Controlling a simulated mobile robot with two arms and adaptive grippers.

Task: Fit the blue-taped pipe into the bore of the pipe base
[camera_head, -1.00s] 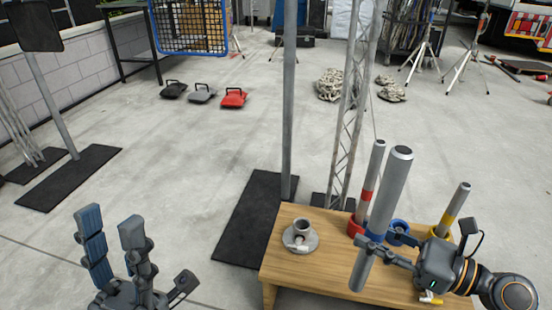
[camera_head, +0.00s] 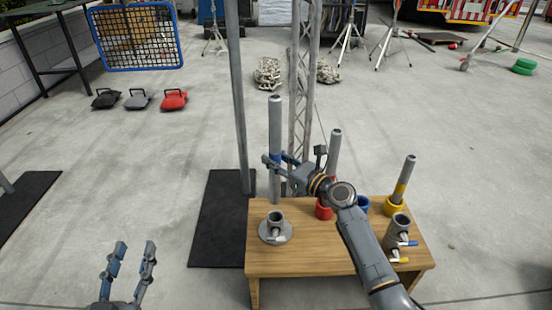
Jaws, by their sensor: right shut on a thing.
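The blue-taped pipe (camera_head: 275,125) is a long grey tube, held upright over the left end of the wooden table (camera_head: 310,257). My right gripper (camera_head: 274,162) is shut around it near the blue tape, which is partly covered by the fingers. The pipe base (camera_head: 275,236) is a grey round flange with a short upright collar, standing at the table's left. The pipe's lower end appears just above or behind the collar and apart from it; the exact depth offset is unclear. My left gripper (camera_head: 126,270) is open and empty, left of the table.
A red-taped pipe (camera_head: 335,150) stands in a red holder (camera_head: 323,210), and a yellow-taped pipe (camera_head: 405,172) in a yellow holder (camera_head: 393,207). A blue holder (camera_head: 364,203) is partly hidden by my arm. A grey valve fitting (camera_head: 399,228) stands at right. A post (camera_head: 238,100) rises behind the table.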

